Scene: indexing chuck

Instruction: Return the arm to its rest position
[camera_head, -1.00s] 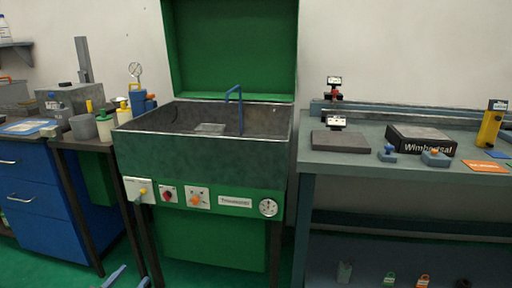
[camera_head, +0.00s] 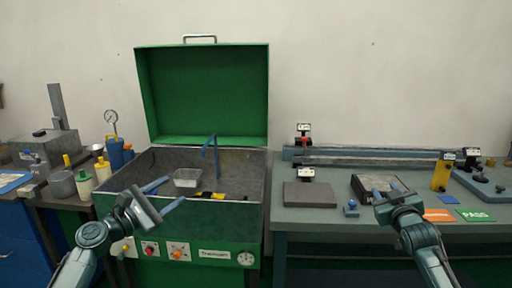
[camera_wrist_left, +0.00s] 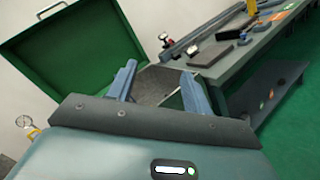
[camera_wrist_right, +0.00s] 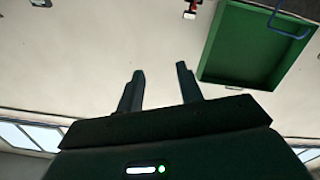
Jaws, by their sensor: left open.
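My left gripper (camera_head: 170,193) is open and empty in front of the left part of the green washing tub (camera_head: 225,212). Its two blue fingers stand apart in the left wrist view (camera_wrist_left: 158,85). My right gripper (camera_head: 389,190) is raised in front of the right bench, overlapping the dark box (camera_head: 365,182) in the head view. In the right wrist view (camera_wrist_right: 160,75) its fingers are apart with only wall between them, so it is open and empty.
The tub's green lid (camera_head: 205,95) stands open. A clear tray (camera_head: 187,178) and a blue spout (camera_head: 210,145) are in the tub. The right bench (camera_head: 325,220) carries a grey plate (camera_head: 307,194), a yellow block (camera_head: 441,176) and a green PASS card (camera_head: 475,216). Bottles (camera_head: 102,169) stand at left.

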